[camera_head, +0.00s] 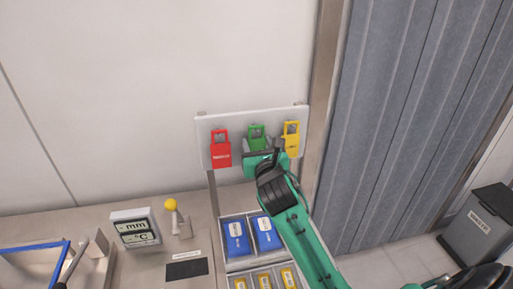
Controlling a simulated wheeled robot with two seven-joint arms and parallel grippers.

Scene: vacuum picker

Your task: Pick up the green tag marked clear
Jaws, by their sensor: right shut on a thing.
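The green tag (256,132) is in the middle of a white board (204,128) on the wall, between a red tag (221,152) and a yellow tag (291,137). My right gripper (264,150) reaches up from the lower right and is shut on the green tag. The gripper hides the lower part of the green tag, so its marking cannot be read. I cannot tell whether the tag is still touching its hook. My left gripper is not in view.
Below the board are blue packs (236,236) and yellow packs (265,280) in bins. A display (136,228) and a yellow-knobbed lever (175,215) stand on the counter at left. A grey curtain (400,120) hangs at right, with a grey bin (478,226) beyond.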

